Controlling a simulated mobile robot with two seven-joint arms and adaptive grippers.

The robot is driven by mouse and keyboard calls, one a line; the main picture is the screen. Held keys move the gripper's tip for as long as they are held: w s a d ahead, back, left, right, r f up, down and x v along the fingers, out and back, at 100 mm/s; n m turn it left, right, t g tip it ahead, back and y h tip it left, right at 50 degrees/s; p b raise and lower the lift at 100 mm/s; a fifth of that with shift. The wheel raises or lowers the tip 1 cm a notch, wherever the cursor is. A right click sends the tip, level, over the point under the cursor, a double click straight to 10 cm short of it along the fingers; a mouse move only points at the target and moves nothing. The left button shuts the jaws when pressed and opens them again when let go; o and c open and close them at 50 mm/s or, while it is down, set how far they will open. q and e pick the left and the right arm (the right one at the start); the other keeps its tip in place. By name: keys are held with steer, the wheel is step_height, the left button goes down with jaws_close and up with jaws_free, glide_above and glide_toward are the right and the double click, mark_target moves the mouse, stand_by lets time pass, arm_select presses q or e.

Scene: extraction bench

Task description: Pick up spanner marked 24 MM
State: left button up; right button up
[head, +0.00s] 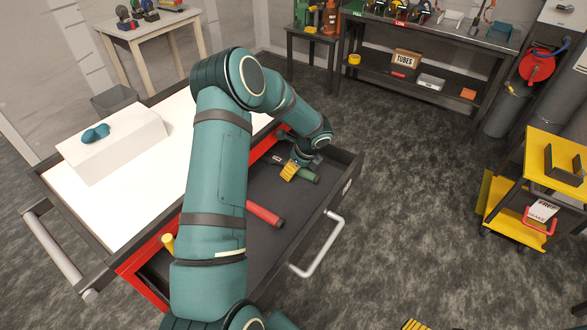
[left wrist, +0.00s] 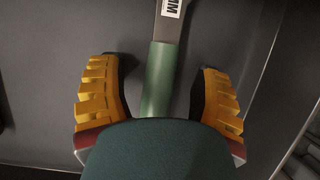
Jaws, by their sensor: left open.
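A spanner with a dark shank and green handle (left wrist: 158,80) lies in the drawer. Its white label (left wrist: 171,8) shows "MM" at the top of the left wrist view; the number is cut off. My left gripper (left wrist: 160,105) is open, with one yellow ribbed finger on each side of the green handle and a gap to each. In the head view my left gripper (head: 289,171) is low in the drawer beside the green handle (head: 308,177), partly hiding the tool. My right gripper is not in view.
A red handle (head: 264,214) and a yellow handle (head: 168,243) lie elsewhere in the open drawer (head: 290,217), partly behind my arm. The drawer's walls are close to my left gripper. The white worktop (head: 80,208) carries a white block (head: 115,143) with a blue object (head: 96,133).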

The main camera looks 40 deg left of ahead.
arm_select(q)
jaws_close()
